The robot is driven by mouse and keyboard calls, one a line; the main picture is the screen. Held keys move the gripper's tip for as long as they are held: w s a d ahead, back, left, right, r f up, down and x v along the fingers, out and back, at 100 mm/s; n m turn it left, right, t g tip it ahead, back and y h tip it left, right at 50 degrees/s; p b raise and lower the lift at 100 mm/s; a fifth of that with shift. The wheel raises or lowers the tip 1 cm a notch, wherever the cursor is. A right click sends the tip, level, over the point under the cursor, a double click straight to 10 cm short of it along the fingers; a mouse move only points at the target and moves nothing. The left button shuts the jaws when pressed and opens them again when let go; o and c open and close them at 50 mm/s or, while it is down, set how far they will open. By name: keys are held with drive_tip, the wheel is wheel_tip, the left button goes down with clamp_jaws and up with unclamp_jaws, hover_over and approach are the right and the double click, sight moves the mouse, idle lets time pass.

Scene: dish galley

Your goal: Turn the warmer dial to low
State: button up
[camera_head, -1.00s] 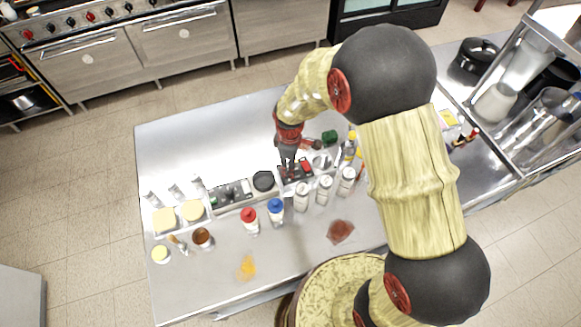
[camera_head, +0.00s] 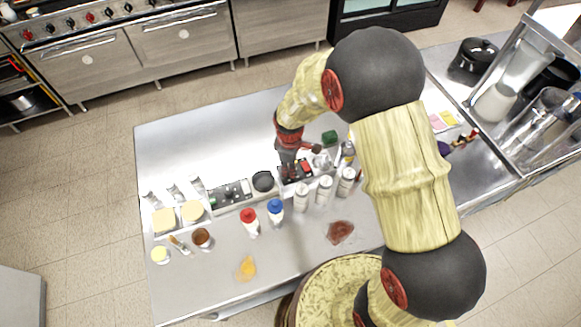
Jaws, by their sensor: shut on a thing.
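My gripper (camera_head: 289,162) points down at a small dark unit with red parts (camera_head: 297,171), at the middle of the steel counter (camera_head: 190,140). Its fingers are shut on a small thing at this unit. The fingers hide that thing, and I cannot make out whether it is the warmer dial. No dial marking or pointer can be read at this size.
White-capped bottles (camera_head: 324,190) stand close in front of the gripper. A black round pot (camera_head: 263,181) and a tray of small parts (camera_head: 229,193) lie to its left. A red-capped bottle (camera_head: 250,222) and a blue-capped bottle (camera_head: 275,212) stand nearer. The counter's back left is clear.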

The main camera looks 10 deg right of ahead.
clamp_jaws()
drive_tip(key=shift+m, duration=0.4)
drive_tip(key=m, duration=0.5)
drive_tip(key=shift+m, duration=0.4)
drive_tip(key=m+b, duration=0.1)
drive_tip(key=m, duration=0.2)
drive_tip(key=shift+m, duration=0.3)
drive_tip(key=shift+m+g, duration=0.3)
drive_tip(key=shift+m, duration=1.5)
drive_tip(key=o, duration=0.7)
unclamp_jaws()
drive_tip(key=shift+a, duration=0.1)
drive_tip(key=shift+o, duration=0.2)
